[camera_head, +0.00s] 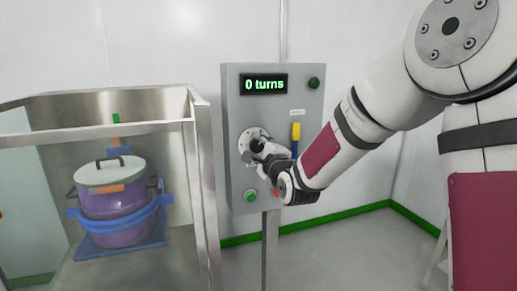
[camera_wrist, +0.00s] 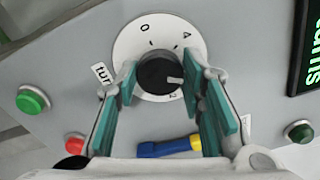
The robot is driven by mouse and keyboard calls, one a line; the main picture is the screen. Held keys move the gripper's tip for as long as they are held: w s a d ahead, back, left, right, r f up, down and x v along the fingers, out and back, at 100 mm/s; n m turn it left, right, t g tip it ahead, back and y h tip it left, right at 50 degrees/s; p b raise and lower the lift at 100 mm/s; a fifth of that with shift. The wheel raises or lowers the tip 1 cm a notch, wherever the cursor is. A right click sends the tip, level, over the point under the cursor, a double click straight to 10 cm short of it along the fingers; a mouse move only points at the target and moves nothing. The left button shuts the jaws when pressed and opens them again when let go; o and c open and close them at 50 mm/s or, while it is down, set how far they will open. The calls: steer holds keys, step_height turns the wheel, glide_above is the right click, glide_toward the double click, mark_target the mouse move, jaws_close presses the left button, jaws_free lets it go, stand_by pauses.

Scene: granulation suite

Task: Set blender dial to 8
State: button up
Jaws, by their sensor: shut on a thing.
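The blender dial has a black knob (camera_wrist: 158,74) on a round white scale plate (camera_wrist: 148,40) in the wrist view. The digits 0 and 4 are readable; another mark near the bottom is partly unclear. The knob's white pointer line points right in that view. My gripper (camera_wrist: 159,80) has its teal-padded fingers on both sides of the knob and is shut on it. In the head view, the scale plate (camera_head: 247,135) is partly hidden by my gripper (camera_head: 260,150). The display (camera_head: 264,84) above it reads "0 turns".
The grey control box (camera_head: 236,105) carries a yellow-and-blue handle (camera_head: 295,138), a dark green button (camera_head: 313,83), a lit green button (camera_head: 250,196) and a red button (camera_wrist: 74,143). A metal-framed enclosure (camera_head: 196,120) with a purple lidded vessel (camera_head: 112,203) stands left.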

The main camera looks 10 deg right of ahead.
steer(key=o, duration=1.1)
steer(key=shift+o, duration=0.2)
steer(key=s+d, duration=0.2)
steer(key=s, duration=1)
steer(key=shift+a, duration=0.1)
steer(key=s+d+r+n+g+h+p, duration=0.1)
steer(key=s+r+n+g+p, duration=0.1)
steer(key=s+n, duration=0.5)
steer(key=s+d+r+n+g+p, duration=0.1)
steer(key=s+n+g+p, duration=0.4)
steer(key=s, duration=1.3)
steer(key=s+d+r+n+g+h+p, duration=0.1)
steer(key=s+n+g, duration=0.5)
steer(key=s, duration=0.7)
step_height(320, 180, up, 2)
steer(key=d+n+p, duration=0.1)
steer(key=n+p, duration=0.1)
steer(key=p, duration=0.1)
steer(key=shift+n+g+h, duration=0.3)
